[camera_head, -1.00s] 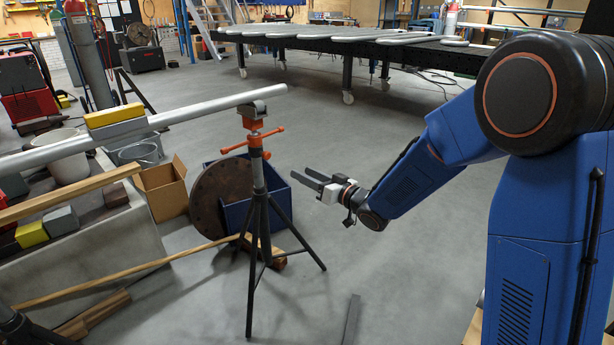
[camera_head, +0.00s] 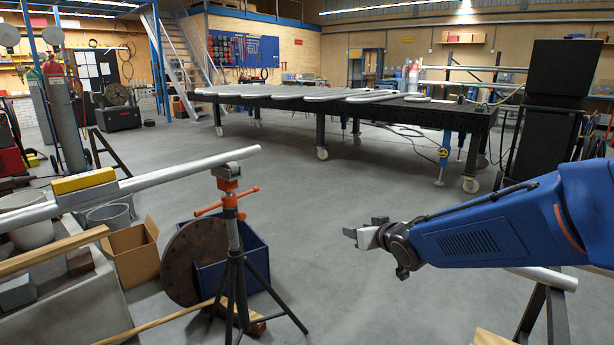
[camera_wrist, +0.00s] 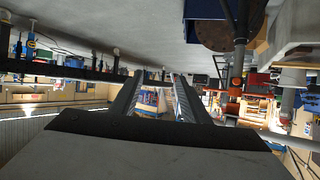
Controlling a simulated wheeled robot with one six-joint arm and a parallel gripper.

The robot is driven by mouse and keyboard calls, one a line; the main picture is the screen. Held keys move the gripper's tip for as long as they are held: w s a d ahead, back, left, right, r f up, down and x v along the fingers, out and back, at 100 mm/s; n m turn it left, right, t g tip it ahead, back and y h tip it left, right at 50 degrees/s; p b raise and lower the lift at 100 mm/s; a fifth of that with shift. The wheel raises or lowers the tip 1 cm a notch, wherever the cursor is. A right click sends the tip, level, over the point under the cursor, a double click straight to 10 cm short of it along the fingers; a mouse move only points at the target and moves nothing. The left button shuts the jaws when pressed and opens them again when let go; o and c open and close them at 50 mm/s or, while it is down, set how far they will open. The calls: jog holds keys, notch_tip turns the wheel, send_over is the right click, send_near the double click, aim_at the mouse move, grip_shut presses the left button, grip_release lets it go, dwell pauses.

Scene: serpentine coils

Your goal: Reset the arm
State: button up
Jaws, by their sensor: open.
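My gripper (camera_head: 352,233) is on the end of my blue arm, right of the middle in the head view. It is held in the air over the clear floor, to the right of the tripod stand, and touches nothing. In the wrist view its two dark fingers (camera_wrist: 157,82) are apart with nothing between them. The wrist view looks upside down, with the floor at the top.
The orange-headed tripod stand (camera_head: 235,262) supports a long grey pipe (camera_head: 190,166) at the left. A blue bin (camera_head: 254,262), a rusty disc (camera_head: 181,266) and a cardboard box (camera_head: 134,254) are near it. A long black table (camera_head: 437,113) stands behind. Grey floor between is open.

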jog(key=s+d+f+m+g+h, duration=0.1)
jog(key=s+d+g, duration=0.1)
jog(key=s+d, duration=0.45)
jog(key=s+d+m+g+h, duration=0.1)
jog(key=s+d+g+h, duration=0.15)
jog(key=s, duration=0.75)
jog(key=s+d+f+m+g+h, duration=0.1)
jog(key=s+d, duration=0.4)
jog(key=s, duration=0.4)
jog(key=s+f+g, duration=0.2)
jog(key=s, duration=0.8)
jog(key=shift+s+d, duration=0.15)
jog(key=shift+s, duration=0.25)
jog(key=shift+y, duration=0.25)
